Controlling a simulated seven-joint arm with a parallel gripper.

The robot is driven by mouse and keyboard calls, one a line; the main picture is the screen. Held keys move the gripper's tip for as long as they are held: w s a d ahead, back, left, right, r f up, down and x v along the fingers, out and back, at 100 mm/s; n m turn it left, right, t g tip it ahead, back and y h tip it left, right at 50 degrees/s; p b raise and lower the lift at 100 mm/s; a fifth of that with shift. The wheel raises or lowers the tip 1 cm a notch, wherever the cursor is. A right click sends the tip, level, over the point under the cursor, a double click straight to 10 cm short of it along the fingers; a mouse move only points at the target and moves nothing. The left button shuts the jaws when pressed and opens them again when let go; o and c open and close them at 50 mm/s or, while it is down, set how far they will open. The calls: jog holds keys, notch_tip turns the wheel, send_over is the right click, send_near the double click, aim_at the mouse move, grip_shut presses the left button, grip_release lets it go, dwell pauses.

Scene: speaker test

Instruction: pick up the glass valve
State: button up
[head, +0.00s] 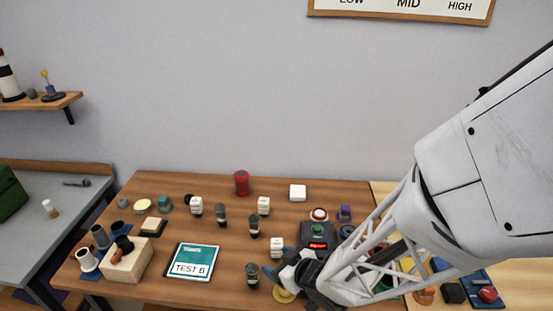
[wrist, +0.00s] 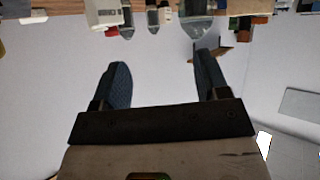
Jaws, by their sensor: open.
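Several small dark upright pieces with greyish, glass-like bodies stand on the wooden table and look like valves: one left of centre (head: 221,214), one to its right (head: 253,226), and one near the front (head: 252,274). I cannot tell which is the task's glass valve. In the wrist view, clear rounded glass-like shapes (wrist: 196,22) hang inverted at the top edge. My gripper (wrist: 162,78) is open, with nothing between its two dark blue fingers. In the head view my gripper is low over the table's front, right of the front piece, partly hidden by my arm.
Small white boxes (head: 264,206) stand among the pieces. A dark device with a red display (head: 318,239) is beside my gripper. A teal "TEST" booklet (head: 192,262), a wooden block (head: 127,262) and a red jar (head: 241,183) are also on the table (head: 215,294).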

aim_at(248, 266)
jog(key=s+a+f+y, duration=0.1)
jog(key=s+a+f+n+g+y, duration=0.1)
jog(key=shift+s+a, duration=0.35)
jog(key=shift+a, duration=0.05)
jog(key=shift+w+a, duration=0.1)
jog(key=shift+x, duration=1.15)
jog(key=shift+w+a, duration=0.1)
jog(key=shift+x, duration=2.5)
jog(key=shift+w, duration=0.1)
jog(key=shift+c, duration=0.3)
jog(key=c, duration=1)
